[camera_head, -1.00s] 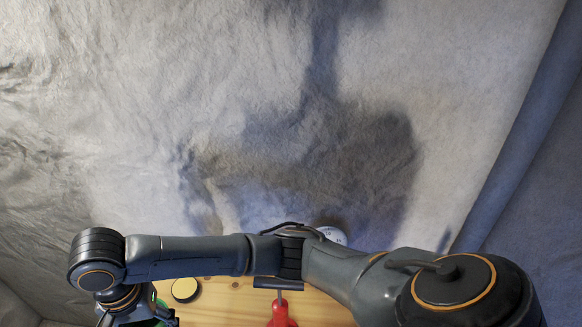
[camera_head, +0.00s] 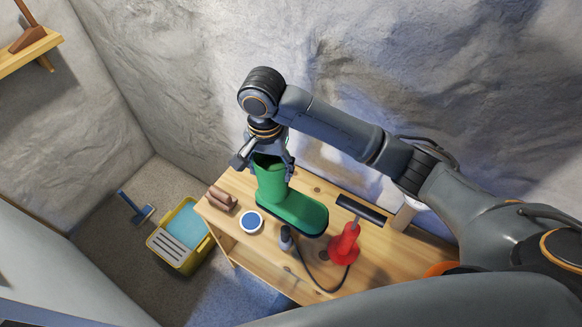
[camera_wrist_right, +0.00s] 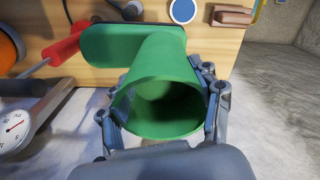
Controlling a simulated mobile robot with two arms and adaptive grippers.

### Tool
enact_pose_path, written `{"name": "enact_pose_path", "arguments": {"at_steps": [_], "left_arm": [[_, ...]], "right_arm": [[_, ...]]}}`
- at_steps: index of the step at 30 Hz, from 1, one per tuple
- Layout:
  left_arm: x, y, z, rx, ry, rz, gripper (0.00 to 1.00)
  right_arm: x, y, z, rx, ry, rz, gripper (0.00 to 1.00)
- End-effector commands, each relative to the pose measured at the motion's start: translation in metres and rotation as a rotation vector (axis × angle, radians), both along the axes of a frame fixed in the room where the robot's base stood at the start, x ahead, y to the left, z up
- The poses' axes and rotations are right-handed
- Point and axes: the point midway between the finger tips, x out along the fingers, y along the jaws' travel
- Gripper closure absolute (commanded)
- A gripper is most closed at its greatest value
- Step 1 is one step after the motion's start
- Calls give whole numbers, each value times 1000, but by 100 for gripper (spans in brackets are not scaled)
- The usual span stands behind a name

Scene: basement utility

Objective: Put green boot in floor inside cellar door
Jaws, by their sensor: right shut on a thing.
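The green boot (camera_head: 300,208) is upright over the wooden bench, its toe pointing right in the head view. I cannot tell whether its sole touches the bench top. My right gripper (camera_head: 268,158) is shut on the boot's upper shaft from above. In the right wrist view, the gripper fingers (camera_wrist_right: 162,108) sit on both sides of the open rim of the boot (camera_wrist_right: 160,70). My left gripper is out of view. A pale panel (camera_head: 50,265) stands at the lower left; I cannot tell whether it is the cellar door.
The wooden bench (camera_head: 232,186) holds a brown block (camera_head: 221,198), a blue-and-white round tin (camera_head: 251,222), a small dark bottle (camera_head: 286,238) and a red tool (camera_head: 344,243). A yellow bucket (camera_head: 182,254) and blue brush (camera_head: 140,212) stand on the floor (camera_head: 145,285), partly clear.

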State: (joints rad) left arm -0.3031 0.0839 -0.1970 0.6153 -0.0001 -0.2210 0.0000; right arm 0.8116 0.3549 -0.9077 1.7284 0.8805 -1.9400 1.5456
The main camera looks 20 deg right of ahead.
Motion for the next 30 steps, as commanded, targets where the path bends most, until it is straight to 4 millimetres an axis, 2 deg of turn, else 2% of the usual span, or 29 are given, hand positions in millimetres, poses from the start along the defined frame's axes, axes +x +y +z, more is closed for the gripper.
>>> {"name": "enact_pose_path", "arguments": {"at_steps": [4,12,20,27,30], "left_arm": [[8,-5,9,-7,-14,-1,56],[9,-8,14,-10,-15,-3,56],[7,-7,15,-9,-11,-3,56],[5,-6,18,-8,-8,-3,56],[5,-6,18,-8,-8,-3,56]], "right_arm": [[20,-25,-12,-3,-2,-6,99],[38,-47,-51,-2,-3,-3,99],[46,-56,-65,0,-2,-2,99],[48,-58,-93,1,-2,-1,99],[48,-58,-99,1,-4,0,99]]}}
